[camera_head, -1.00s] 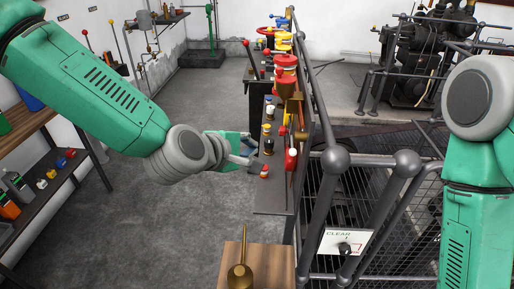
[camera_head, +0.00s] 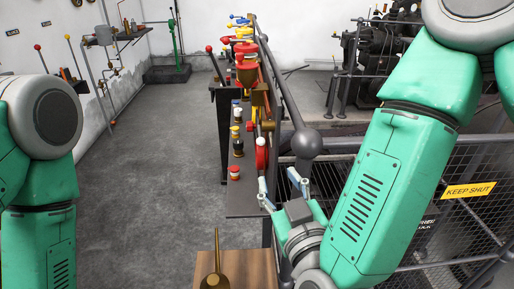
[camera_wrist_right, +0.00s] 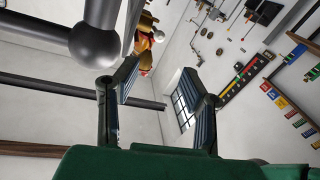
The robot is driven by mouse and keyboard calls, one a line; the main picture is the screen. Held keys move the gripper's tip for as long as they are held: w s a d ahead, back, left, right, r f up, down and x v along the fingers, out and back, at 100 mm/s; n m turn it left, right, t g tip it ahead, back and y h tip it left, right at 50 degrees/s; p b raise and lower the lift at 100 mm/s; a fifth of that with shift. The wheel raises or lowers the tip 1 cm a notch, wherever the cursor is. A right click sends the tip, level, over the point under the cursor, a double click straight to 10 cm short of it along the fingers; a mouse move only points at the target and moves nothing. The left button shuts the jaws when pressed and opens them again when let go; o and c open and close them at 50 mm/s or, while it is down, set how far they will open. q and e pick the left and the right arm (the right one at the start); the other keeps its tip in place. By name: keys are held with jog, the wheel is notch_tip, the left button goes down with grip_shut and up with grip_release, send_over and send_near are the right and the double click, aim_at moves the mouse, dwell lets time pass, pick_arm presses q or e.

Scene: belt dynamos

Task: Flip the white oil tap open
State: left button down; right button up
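My right gripper (camera_head: 278,180) is open and empty at the near right edge of the narrow shelf of controls (camera_head: 242,202). Its fingertips are just below and to the right of a red upright lever or handle (camera_head: 262,156); I cannot tell if they touch it. In the right wrist view its two fingers (camera_wrist_right: 157,80) are spread apart with nothing between them. A small white knob (camera_wrist_right: 158,36) shows beyond them among red and yellow parts. I cannot tell for sure which part is the white oil tap. My left arm is at the left, its gripper out of view.
A grey rail post with a ball top (camera_head: 306,143) stands right beside my right gripper. A red-and-white button (camera_head: 234,172) and several knobs line the shelf. A brass oil can (camera_head: 215,270) stands on a wooden top in front. The floor at left is clear.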

send_near(258, 144)
jog(key=w+d, duration=0.2)
jog(key=w+a, duration=0.1)
jog(key=w, duration=0.1)
jog(key=w+a, duration=0.1)
jog(key=w, duration=0.2)
jog(key=w+a+p, duration=0.1)
jog(key=w, duration=0.1)
jog(key=shift+w+a+r, duration=0.1)
jog(key=shift+w+a, duration=0.3)
jog(key=shift+w+d, duration=0.45)
jog(key=shift+d, duration=0.35)
jog(key=shift+a, duration=0.4)
jog(key=c, duration=0.8)
jog(key=shift+s+a, duration=0.1)
jog(key=shift+a, duration=0.15)
grip_shut()
